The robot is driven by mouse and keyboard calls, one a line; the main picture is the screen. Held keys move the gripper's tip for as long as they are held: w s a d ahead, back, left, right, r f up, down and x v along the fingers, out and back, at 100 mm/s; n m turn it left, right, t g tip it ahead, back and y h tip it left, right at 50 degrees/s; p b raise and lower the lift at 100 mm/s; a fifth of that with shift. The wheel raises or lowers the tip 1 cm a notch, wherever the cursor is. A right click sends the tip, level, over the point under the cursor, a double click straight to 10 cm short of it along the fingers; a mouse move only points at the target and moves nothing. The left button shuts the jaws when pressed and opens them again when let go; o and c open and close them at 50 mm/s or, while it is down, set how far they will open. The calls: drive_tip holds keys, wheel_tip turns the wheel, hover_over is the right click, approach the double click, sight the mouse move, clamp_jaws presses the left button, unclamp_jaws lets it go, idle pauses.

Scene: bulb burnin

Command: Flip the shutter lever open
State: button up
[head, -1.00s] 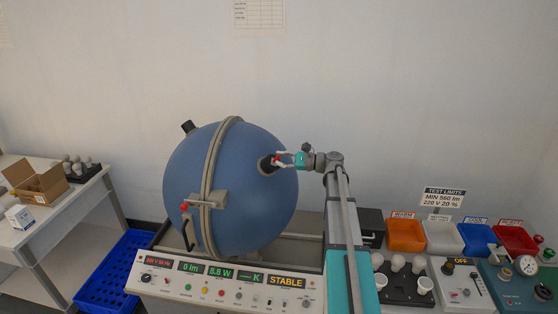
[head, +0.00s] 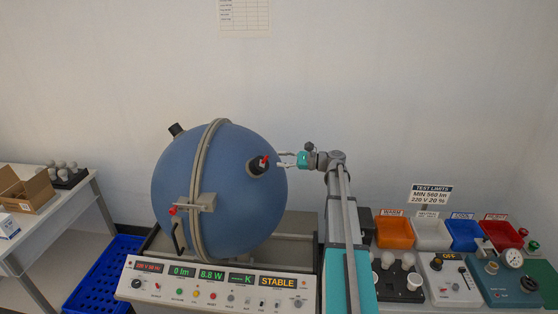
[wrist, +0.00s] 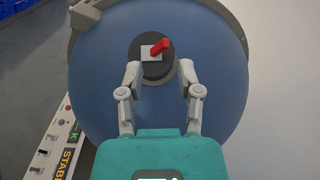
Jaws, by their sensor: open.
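The blue sphere (head: 215,185) stands on its console. On its right side is a dark round port (head: 256,167) with a small red lever (head: 265,160). In the wrist view the red lever (wrist: 161,47) sticks out from a light square plate on the dark port (wrist: 147,66), tilted up to the right. My gripper (head: 282,159) is to the right of the port, apart from the lever. In the wrist view my gripper (wrist: 159,75) is open and empty, its two fingers spread either side of the port's lower part. The lever lies between and beyond the fingertips.
The console panel (head: 215,285) has lit displays, one reading STABLE. Another red-tipped latch (head: 173,211) is on the sphere's front. Coloured bins (head: 394,232) and a bulb rack (head: 398,280) stand at right. A blue crate (head: 103,277) is on the floor at left.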

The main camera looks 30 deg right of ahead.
drive_tip(key=w+d+v, duration=0.1)
drive_tip(key=v, duration=0.9)
drive_tip(key=shift+w+r+p, duration=0.35)
drive_tip(key=shift+r+p, duration=0.1)
drive_tip(key=shift+r, duration=0.05)
idle(0.7)
drive_tip(key=shift+d, duration=0.1)
idle(0.4)
drive_tip(key=v, duration=1.2)
idle(0.3)
drive_tip(key=m+g+y, duration=0.1)
drive_tip(key=g+y, duration=0.2)
drive_tip(key=g, duration=0.2)
approach(267, 156)
drive_tip(key=v, duration=0.4)
drive_tip(key=shift+w+r+b, duration=0.1)
drive_tip(key=shift+w+b, duration=0.2)
drive_tip(key=shift+w, duration=0.05)
drive_tip(key=shift+w, duration=0.1)
drive_tip(key=x, duration=1.3)
drive_tip(key=shift+a+f, duration=0.3)
drive_tip(key=shift+a, duration=0.1)
